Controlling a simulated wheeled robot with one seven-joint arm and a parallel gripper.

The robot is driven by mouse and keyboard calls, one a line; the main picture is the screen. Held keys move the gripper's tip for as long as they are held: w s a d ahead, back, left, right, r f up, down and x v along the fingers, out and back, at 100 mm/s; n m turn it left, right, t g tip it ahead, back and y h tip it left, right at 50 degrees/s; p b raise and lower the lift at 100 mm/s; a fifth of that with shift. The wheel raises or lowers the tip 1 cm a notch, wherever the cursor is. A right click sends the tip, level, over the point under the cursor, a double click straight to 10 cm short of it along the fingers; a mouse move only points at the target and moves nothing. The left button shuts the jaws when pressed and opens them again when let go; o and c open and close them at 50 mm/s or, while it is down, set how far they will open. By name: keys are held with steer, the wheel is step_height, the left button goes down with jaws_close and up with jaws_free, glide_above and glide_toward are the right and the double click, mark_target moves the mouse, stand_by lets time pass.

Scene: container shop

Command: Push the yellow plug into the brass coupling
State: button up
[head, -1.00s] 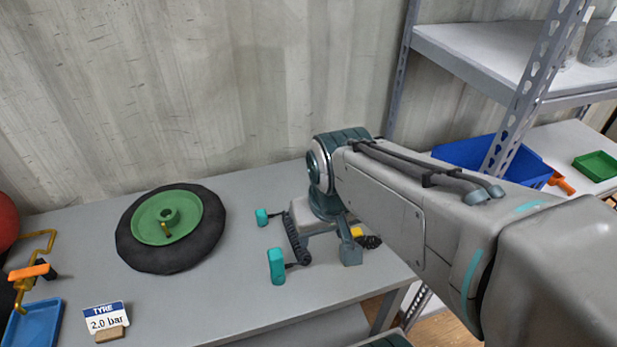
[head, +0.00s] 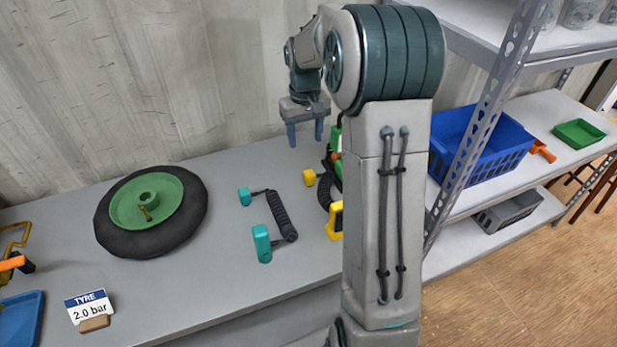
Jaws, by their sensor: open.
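The yellow plug (head: 310,177) lies on the grey table, next to a black coiled hose (head: 325,192). A larger yellow piece (head: 335,221) is close to it, partly hidden behind my arm. My gripper (head: 305,140) is open and empty, fingers down, in the air near the wall, apart from the plug in the picture.
A teal plug (head: 244,196) and teal handle (head: 262,243) with a coiled hose lie left of the yellow plug. The black tyre (head: 118,236) lies further left. A green object (head: 337,172) is partly behind my arm. A blue crate (head: 485,150) stands on the right shelf.

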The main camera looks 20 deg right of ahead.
mark_target(309, 173)
steer(key=shift+w+f, duration=0.1)
steer(key=shift+f, duration=0.1)
step_height(309, 173, down, 8)
steer(key=shift+d+f, duration=0.1)
steer(key=shift+f, duration=0.1)
stand_by(0.4)
steer(key=f, duration=0.4)
steer(key=shift+s+d+f+p, duration=0.2)
steer(key=shift+d+p, duration=0.15)
steer(key=shift+d, duration=0.05)
steer(key=shift+f, duration=0.4)
